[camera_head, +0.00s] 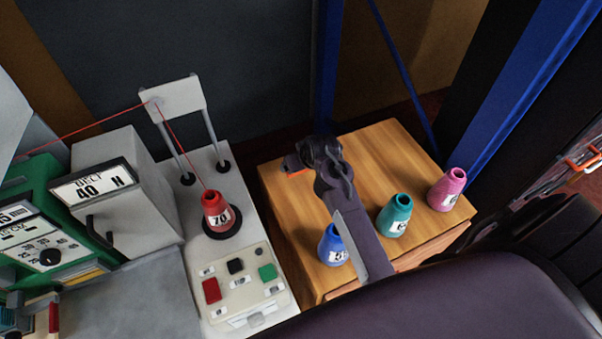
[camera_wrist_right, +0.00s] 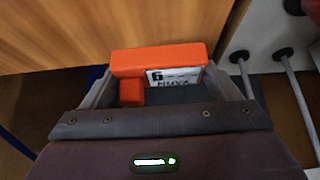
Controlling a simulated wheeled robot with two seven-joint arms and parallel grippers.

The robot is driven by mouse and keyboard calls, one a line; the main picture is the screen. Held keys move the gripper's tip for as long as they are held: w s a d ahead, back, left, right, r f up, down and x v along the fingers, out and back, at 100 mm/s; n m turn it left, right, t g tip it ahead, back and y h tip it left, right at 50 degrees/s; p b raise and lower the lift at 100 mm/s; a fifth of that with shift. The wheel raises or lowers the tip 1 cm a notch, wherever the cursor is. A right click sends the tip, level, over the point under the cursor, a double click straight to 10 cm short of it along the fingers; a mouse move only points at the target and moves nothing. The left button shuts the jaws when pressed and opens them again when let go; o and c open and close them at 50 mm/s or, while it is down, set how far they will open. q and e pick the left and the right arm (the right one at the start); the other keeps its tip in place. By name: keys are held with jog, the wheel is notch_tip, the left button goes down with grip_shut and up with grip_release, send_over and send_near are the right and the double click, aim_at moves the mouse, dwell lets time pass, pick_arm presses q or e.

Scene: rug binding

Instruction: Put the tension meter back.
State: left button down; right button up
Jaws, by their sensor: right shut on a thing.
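The tension meter (camera_wrist_right: 160,61) is an orange block with a white printed label and a smaller orange part at its left. It sits between the two fingers of my right gripper (camera_wrist_right: 165,90), which is shut on it. In the head view my right gripper (camera_head: 300,165) is over the back left part of the wooden table (camera_head: 375,160), and only a sliver of the orange meter (camera_head: 298,172) shows beside it. The rest is hidden by the gripper. I cannot tell its exact height above the table. My left gripper is not in view.
Blue (camera_head: 333,245), teal (camera_head: 395,216) and pink (camera_head: 446,190) cones stand on the wooden table. A red cone (camera_head: 216,212) stands on the grey machine (camera_head: 205,165), its thread running up to a guide plate (camera_head: 172,97). The table's back middle is clear.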

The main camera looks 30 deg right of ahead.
aim_at(298, 178)
notch_tip(298, 178, down, 2)
jog(key=shift+f, duration=0.25)
notch_tip(298, 178, down, 4)
jog(key=shift+r+p, duration=0.1)
jog(key=shift+p, duration=0.2)
jog(key=shift+f, duration=0.25)
jog(key=shift+f, duration=0.15)
jog(key=o, duration=1)
jog(key=b+v, duration=0.1)
jog(key=v, duration=1.1)
jog(key=shift+r, duration=0.2)
